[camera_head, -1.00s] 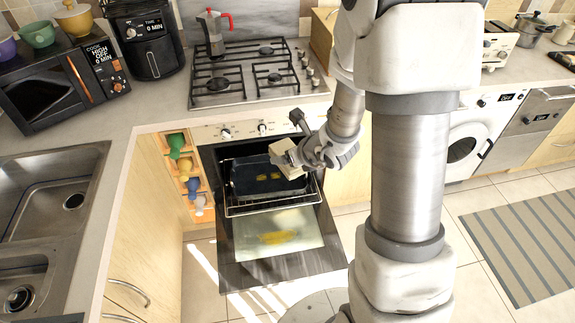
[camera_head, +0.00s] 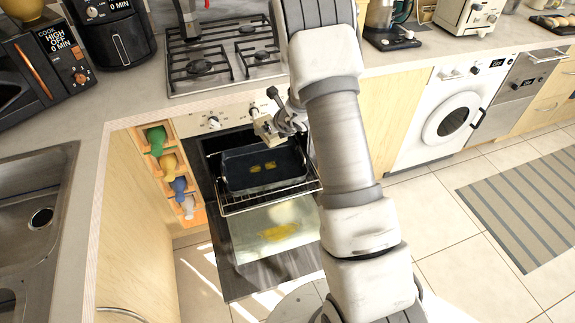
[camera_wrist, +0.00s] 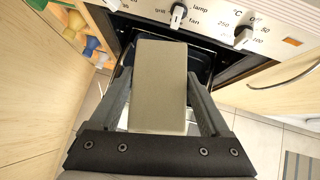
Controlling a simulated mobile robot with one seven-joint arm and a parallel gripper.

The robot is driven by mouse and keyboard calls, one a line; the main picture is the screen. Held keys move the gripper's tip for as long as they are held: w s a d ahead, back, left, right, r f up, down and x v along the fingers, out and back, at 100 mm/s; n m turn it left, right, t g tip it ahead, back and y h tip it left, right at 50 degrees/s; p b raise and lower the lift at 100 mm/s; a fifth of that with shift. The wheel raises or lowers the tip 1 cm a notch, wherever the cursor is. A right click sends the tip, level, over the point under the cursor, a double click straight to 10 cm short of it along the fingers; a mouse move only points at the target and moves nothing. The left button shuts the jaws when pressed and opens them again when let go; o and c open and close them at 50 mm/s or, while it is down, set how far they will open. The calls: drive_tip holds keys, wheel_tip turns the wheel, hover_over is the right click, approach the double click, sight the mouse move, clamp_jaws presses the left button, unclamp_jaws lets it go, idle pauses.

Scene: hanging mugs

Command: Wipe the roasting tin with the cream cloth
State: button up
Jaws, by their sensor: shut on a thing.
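The roasting tin (camera_head: 240,187) is a dark blue rectangular pan on the pulled-out oven rack. Two yellow-brown patches (camera_head: 263,168) show on its floor. My gripper (camera_head: 275,126) is above the back right of the tin, close to the oven's control panel. It is shut on the cream cloth (camera_head: 264,130), which looks like a thick pale block. In the wrist view the cloth (camera_wrist: 159,85) sits between both fingers. The cloth appears raised clear of the tin. In the wrist view it hides most of the tin (camera_wrist: 204,68).
The oven door (camera_head: 278,240) hangs open below the rack, with a yellow smear on its glass. Knobs on the control panel (camera_head: 232,119) are close to my gripper. A rack of coloured bottles (camera_head: 170,172) stands left of the oven. The hob (camera_head: 222,62) is above.

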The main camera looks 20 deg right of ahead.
drive_tip(key=w+d+f+m+b, duration=0.1)
drive_tip(key=w+d+f+b, duration=0.2)
drive_tip(key=f, duration=0.7)
drive_tip(key=w+d+f+m+h+b, duration=0.1)
drive_tip(key=w+d+f+b, duration=0.3)
drive_tip(key=w+f+b, duration=0.3)
drive_tip(key=w+d+f+m+h+b, duration=0.1)
drive_tip(key=w+d+f+b, duration=0.3)
drive_tip(key=f, duration=1.1)
drive_tip(key=shift+w+d+f+b, duration=0.15)
drive_tip(key=shift+w+b, duration=0.4)
drive_tip(key=shift+b, duration=0.15)
drive_tip(key=shift+w+d+f+b, duration=0.1)
drive_tip(key=shift+w+b, duration=0.4)
drive_tip(key=shift+b, duration=0.2)
drive_tip(key=shift+f+b, duration=0.15)
drive_tip(key=shift+b, duration=0.4)
drive_tip(key=a+b, duration=0.2)
drive_tip(key=a, duration=0.1)
drive_tip(key=a+b, duration=0.6)
drive_tip(key=shift+w+a+f, duration=0.2)
drive_tip(key=shift+a+f, duration=0.1)
drive_tip(key=shift+a, duration=0.05)
drive_tip(key=a, duration=0.8)
drive_tip(key=shift+w+f, duration=0.2)
drive_tip(key=shift+f, duration=0.05)
drive_tip(key=shift+a+f, duration=0.2)
drive_tip(key=shift+a, duration=1)
drive_tip(key=shift+f, duration=0.5)
